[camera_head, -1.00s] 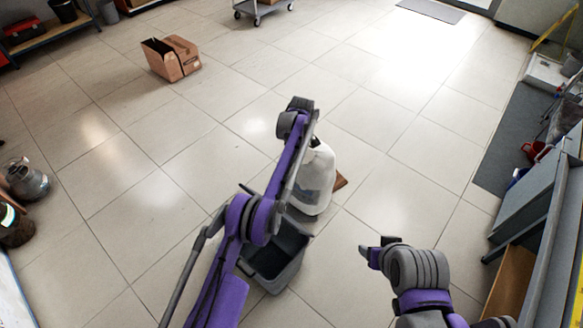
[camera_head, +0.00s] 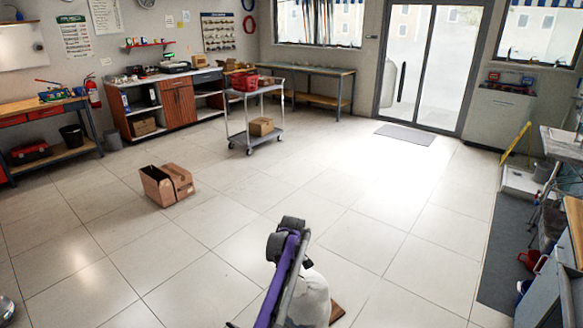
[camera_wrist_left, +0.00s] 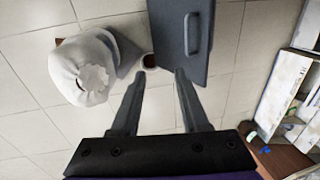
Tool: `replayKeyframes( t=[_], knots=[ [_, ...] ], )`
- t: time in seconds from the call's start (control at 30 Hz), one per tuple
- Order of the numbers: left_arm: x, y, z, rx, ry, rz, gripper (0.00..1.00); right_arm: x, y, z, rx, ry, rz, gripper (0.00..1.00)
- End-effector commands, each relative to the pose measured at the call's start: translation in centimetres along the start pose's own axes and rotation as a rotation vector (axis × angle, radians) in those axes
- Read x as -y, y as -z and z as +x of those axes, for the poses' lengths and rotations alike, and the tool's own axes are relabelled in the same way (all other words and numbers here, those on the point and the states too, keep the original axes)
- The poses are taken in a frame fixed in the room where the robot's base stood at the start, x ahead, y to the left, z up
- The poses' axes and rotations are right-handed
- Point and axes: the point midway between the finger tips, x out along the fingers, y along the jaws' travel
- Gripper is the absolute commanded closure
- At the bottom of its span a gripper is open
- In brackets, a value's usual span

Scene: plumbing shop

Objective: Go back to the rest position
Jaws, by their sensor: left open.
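My left gripper (camera_wrist_left: 159,74) shows in the left wrist view. My right arm and gripper are not in view.
A grey panel with a handle (camera_wrist_left: 170,25) is beyond my fingertips. A cardboard box (camera_head: 166,187) and a trolley (camera_head: 243,136) stand farther off. Mid-floor is clear.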

Motion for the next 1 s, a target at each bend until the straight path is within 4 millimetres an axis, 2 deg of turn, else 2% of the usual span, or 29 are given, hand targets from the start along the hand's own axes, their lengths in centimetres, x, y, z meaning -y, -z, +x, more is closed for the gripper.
replayKeyframes(
  t=[0.13, 0.27, 0.4, 0.6, 0.8, 1.0],
  knots=[
    [1.6, 1.0, -4.1, -0.015, -0.044, 0.058, 0.55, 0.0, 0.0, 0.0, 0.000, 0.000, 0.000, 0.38],
    [4.1, 1.7, -8.4, -0.040, -0.099, 0.136, 0.55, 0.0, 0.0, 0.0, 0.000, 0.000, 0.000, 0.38],
    [7.7, 1.8, -12.3, -0.076, -0.155, 0.221, 0.55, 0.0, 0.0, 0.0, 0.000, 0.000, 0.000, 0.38],
    [13.9, 0.7, -16.4, -0.139, -0.226, 0.340, 0.55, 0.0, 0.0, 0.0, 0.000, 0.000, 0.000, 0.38],
    [21.0, -1.6, -18.3, -0.216, -0.287, 0.455, 0.55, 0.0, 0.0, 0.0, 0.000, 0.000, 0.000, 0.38],
    [28.3, -4.7, -17.9, -0.306, -0.335, 0.567, 0.55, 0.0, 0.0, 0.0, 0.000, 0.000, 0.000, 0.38]
  ],
)
